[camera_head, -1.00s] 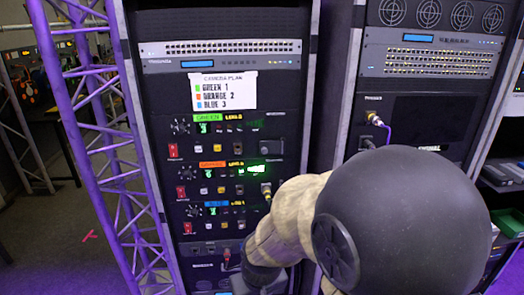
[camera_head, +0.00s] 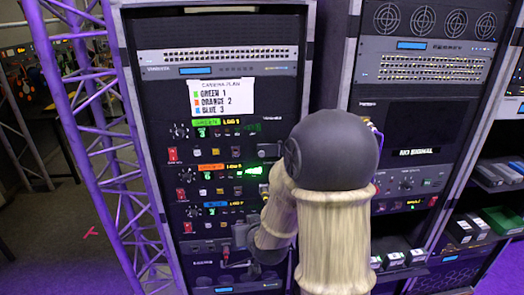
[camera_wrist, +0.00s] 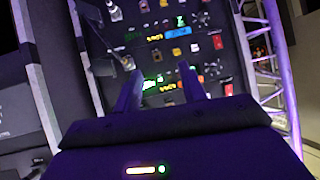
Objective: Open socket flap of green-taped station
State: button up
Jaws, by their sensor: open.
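The green-taped station (camera_head: 207,122) is the top of three similar rows in the left rack in the head view. Its socket flap (camera_head: 268,150) is a dark square at the row's right end, close to my arm's dark joint, and looks shut. In the wrist view, which is turned roughly upside down, my gripper (camera_wrist: 160,82) is open and empty, with its two dark fingers pointing toward the rack face. The blue tape (camera_wrist: 178,32) shows beyond the fingers. I cannot make out the green-taped row or its flap there; my gripper body covers the lower part.
The orange-taped station (camera_head: 211,167) and the blue-taped station (camera_head: 216,211) lie below the green row. A paper camera plan (camera_head: 219,97) is fixed above. A purple truss (camera_head: 110,150) stands at the left. A second rack (camera_head: 425,100) stands at the right.

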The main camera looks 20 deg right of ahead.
jog(key=w+d+r+m+t+h+p, duration=0.3)
jog(key=d+r+t, duration=0.3)
jog(key=d+r, duration=0.2)
jog(key=shift+w+r+m+h, duration=0.4)
jog(key=shift+w+r+h, duration=0.05)
jog(key=shift+h, duration=0.15)
